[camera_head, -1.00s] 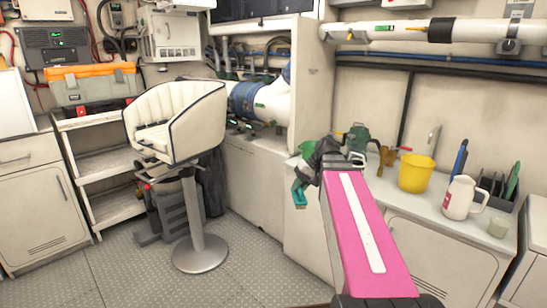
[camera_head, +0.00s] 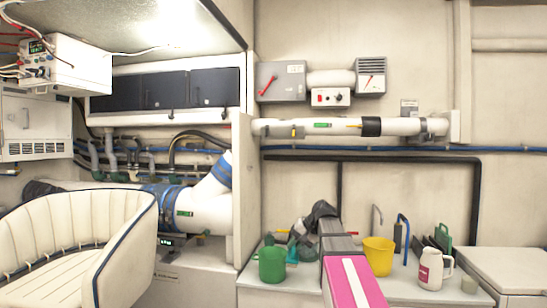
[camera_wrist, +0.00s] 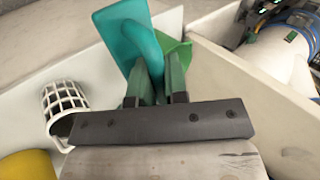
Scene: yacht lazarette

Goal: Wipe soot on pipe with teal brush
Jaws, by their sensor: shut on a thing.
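The teal brush (camera_wrist: 144,45) is between my gripper's two green fingers (camera_wrist: 160,88) in the wrist view, and the gripper is shut on it. In the head view the brush (camera_head: 292,251) hangs low beside my gripper (camera_head: 299,232), above the counter. My arm hides part of this. A white pipe (camera_head: 340,128) runs along the back wall, well above and apart from the brush. It has a black band (camera_head: 371,127); I cannot tell whether this is soot. A thicker white pipe with blue bands (camera_head: 207,212) lies at left behind a partition.
On the counter (camera_head: 405,287) are a green can (camera_head: 272,264), yellow bucket (camera_head: 378,255) and white jug (camera_head: 432,270). A white upright partition (camera_head: 243,190) stands left of my arm. A cream seat (camera_head: 75,245) fills the lower left. Wall space below the pipe is largely open.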

